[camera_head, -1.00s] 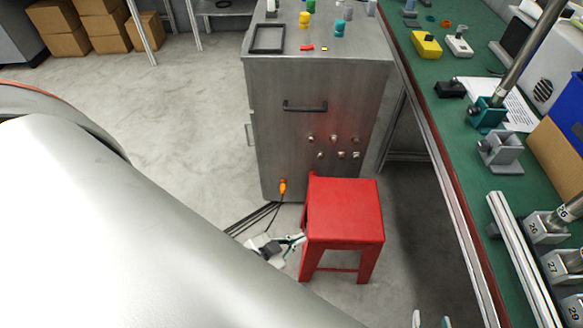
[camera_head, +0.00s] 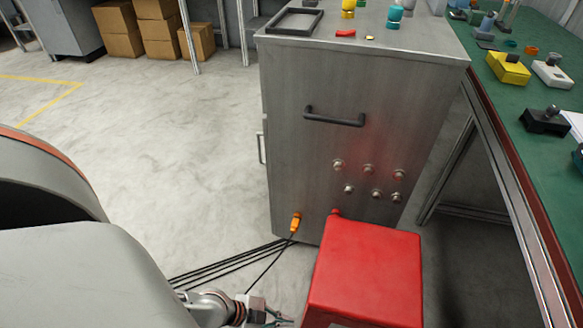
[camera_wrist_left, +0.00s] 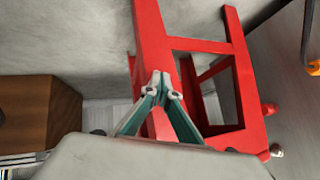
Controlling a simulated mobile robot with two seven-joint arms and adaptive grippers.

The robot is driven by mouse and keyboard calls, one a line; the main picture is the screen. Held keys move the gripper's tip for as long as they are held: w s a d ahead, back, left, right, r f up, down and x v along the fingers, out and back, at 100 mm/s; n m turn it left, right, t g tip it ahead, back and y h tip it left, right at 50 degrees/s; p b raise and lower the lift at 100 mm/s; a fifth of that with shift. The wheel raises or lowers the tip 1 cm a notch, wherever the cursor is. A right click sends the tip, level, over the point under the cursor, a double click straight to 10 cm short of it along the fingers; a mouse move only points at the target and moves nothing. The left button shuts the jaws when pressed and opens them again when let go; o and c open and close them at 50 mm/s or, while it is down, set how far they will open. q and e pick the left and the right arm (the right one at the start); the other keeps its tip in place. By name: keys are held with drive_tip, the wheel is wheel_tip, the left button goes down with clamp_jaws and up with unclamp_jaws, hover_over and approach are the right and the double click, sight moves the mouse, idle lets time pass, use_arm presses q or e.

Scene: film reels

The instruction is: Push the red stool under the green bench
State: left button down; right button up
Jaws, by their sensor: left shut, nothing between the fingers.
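The red stool (camera_head: 365,270) stands on the floor in front of the metal cabinet, left of the green bench (camera_head: 548,90). Its front lower part is cut off by the head view's bottom edge. My left gripper (camera_head: 280,319) is low at the stool's left side. In the left wrist view, its fingertips (camera_wrist_left: 161,82) are together and empty, pointing at the stool's red legs and bars (camera_wrist_left: 152,35). I cannot tell whether they touch the stool. My right gripper is not in view.
The metal cabinet (camera_head: 350,110) with a black handle stands directly behind the stool. An orange plug (camera_head: 295,222) and black cables (camera_head: 228,262) lie near its base. Dark open floor (camera_head: 468,250) shows under the bench. Open floor lies to the left.

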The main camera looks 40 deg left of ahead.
use_arm(q)
drive_tip(key=s+a+f+g+b, duration=0.1)
drive_tip(key=s+f+b, duration=0.1)
drive_tip(key=f, duration=0.3)
drive_tip(key=s+a+f+b, duration=0.1)
drive_tip(key=a+f+b, duration=0.1)
drive_tip(key=f, duration=0.3)
drive_tip(key=shift+n, duration=0.4)
drive_tip(key=w+d+f, duration=0.2)
drive_tip(key=d, duration=0.1)
drive_tip(key=shift+w+f, duration=0.4)
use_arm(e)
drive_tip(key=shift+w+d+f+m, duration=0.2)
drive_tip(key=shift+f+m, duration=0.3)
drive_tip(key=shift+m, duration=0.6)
